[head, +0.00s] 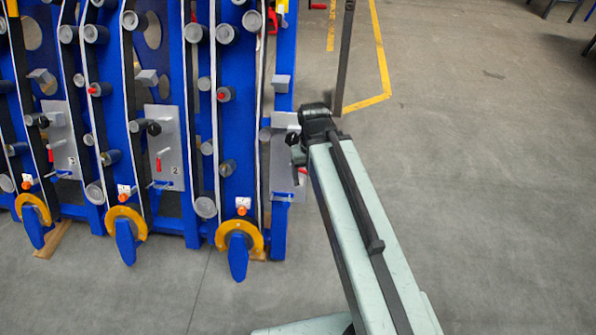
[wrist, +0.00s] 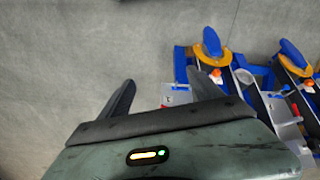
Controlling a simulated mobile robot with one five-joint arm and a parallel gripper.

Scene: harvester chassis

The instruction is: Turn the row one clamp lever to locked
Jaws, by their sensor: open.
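The right-hand grey plate (head: 281,165), beside the plate marked 2 (head: 163,120), is partly covered by my arm. I take it as row one, but its number is not readable. A small bit of red (head: 302,170) shows at its right edge; I cannot tell whether it is the clamp lever. A blue handle (head: 283,195) sticks out low on it. In the wrist view part of this plate (wrist: 177,94) shows between my fingers, near the right one. My gripper (wrist: 162,88) is open and empty. Its fingertips are not clear in the head view.
The blue chassis frame (head: 232,130) holds rollers and yellow rings with blue feet (head: 238,245) along its base. The plate marked 2 has a red lever (head: 160,158) and a black knob (head: 153,128). Bare concrete floor (head: 480,190) lies open at right.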

